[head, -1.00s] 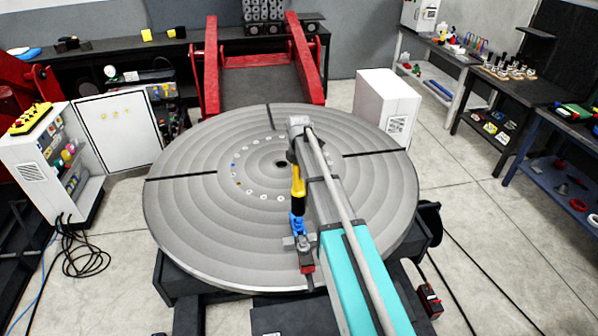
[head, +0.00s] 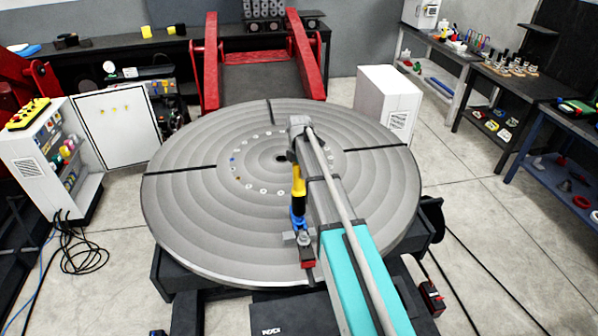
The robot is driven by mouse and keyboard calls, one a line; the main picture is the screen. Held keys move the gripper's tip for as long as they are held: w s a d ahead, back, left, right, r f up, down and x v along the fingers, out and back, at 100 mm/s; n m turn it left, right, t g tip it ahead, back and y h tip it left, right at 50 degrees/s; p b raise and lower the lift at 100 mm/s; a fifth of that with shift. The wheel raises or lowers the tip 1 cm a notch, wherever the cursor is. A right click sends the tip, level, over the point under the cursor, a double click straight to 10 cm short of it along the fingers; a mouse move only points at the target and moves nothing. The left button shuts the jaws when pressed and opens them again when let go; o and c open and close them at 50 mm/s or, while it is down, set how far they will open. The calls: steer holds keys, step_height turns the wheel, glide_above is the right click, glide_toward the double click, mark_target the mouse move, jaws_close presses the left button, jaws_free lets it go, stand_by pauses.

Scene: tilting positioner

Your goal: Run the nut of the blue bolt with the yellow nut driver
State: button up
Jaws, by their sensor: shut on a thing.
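My gripper (head: 295,160) is at the end of my arm, over the near part of the round grey plate (head: 190,210). It is shut on the yellow nut driver (head: 299,180), which hangs about upright with a dark lower part. Directly below the driver is a blue part (head: 297,216), perhaps the blue bolt, at a grey and red clamp (head: 307,264) near the plate's front edge. My arm hides some of the area to its right. I cannot tell whether the driver is seated on the nut.
A ring of small pieces (head: 249,190) surrounds the plate's central hole (head: 281,158). A white box (head: 388,97) stands behind the plate at right, and a white cabinet (head: 118,128) at left. Cables (head: 82,255) lie on the left floor. The plate's left half is largely clear.

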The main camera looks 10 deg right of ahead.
mark_target(298, 182)
steer(key=shift+f, duration=0.15)
steer(key=shift+f+b, duration=2.35)
steer(key=shift+b, duration=0.15)
steer(key=shift+f, duration=0.15)
stand_by(0.5)
steer(key=shift+s, duration=0.15)
stand_by(0.9)
